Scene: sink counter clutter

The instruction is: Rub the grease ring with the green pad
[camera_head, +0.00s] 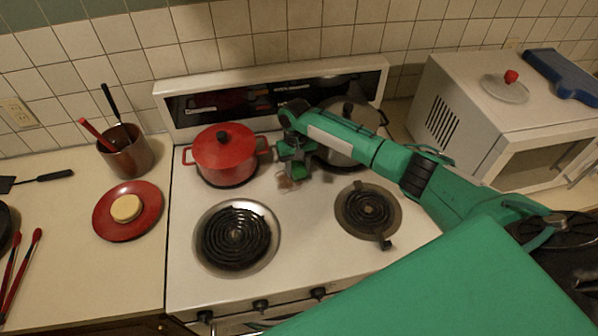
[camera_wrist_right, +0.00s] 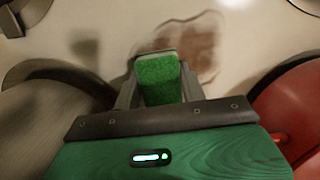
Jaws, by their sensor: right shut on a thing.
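The green pad (camera_wrist_right: 158,80) is gripped between the two fingers of my right gripper (camera_wrist_right: 157,88) in the right wrist view. In the head view my right gripper (camera_head: 293,172) hangs over the stove top between the red pot and the grey pot. The brown grease ring (camera_wrist_right: 190,50) is a smeared patch on the white stove top just beyond the pad. In the head view only part of the grease ring (camera_head: 287,183) shows beside the gripper. I cannot tell whether the pad touches the surface. My left gripper is not in view.
The red pot (camera_head: 224,152) stands close on the left, and a grey lidded pot (camera_head: 345,142) stands close behind on the right. Coil burners (camera_head: 236,237) (camera_head: 369,210) lie in front. A red plate (camera_head: 128,213) with a yellow round thing and a utensil crock (camera_head: 125,152) stand on the left counter.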

